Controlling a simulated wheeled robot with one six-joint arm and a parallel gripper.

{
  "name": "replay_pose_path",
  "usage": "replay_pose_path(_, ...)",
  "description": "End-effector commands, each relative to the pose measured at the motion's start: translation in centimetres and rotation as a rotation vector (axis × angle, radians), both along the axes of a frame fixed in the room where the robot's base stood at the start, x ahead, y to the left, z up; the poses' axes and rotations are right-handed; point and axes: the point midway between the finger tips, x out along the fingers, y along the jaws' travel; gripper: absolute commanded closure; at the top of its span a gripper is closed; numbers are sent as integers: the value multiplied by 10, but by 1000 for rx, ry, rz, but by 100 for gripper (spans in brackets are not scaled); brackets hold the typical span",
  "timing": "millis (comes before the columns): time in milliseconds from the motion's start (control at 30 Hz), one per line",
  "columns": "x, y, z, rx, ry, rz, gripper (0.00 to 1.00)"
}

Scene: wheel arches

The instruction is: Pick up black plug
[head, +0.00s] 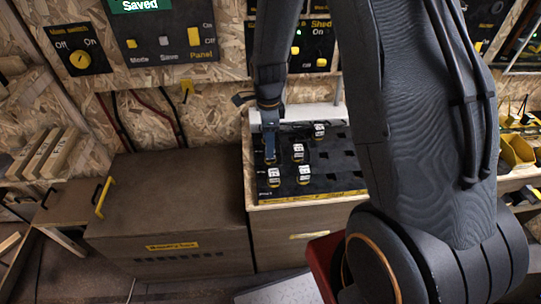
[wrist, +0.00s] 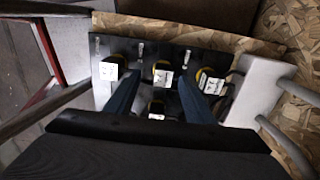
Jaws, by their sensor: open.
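Several black plugs with white labels and yellow parts stand on a black board with slots (head: 345,178). In the head view one plug (head: 298,152) is right of my gripper (head: 270,148), and others stand below it (head: 274,176) and farther right (head: 319,130). In the wrist view my gripper (wrist: 159,82) is open, its two blue fingers apart above the board (wrist: 130,48). One plug (wrist: 162,75) shows between the fingertips, with a second (wrist: 156,110) closer to the palm. I cannot tell whether the fingers touch a plug.
A brown cabinet (head: 170,220) stands left of the board, with a yellow handle (head: 105,197). Switch panels (head: 165,42) hang on the chipboard wall behind. Yellow bins (head: 517,152) stand at the right. In the wrist view a grey bracket (wrist: 258,88) is right of the board.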

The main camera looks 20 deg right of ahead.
Motion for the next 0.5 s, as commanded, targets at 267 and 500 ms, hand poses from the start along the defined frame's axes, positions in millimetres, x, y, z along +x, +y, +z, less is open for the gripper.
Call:
replay_pose_path(267,4,-7,-29,1,3,-1,52)
replay_pose_path(500,4,-7,-46,0,1,0,52)
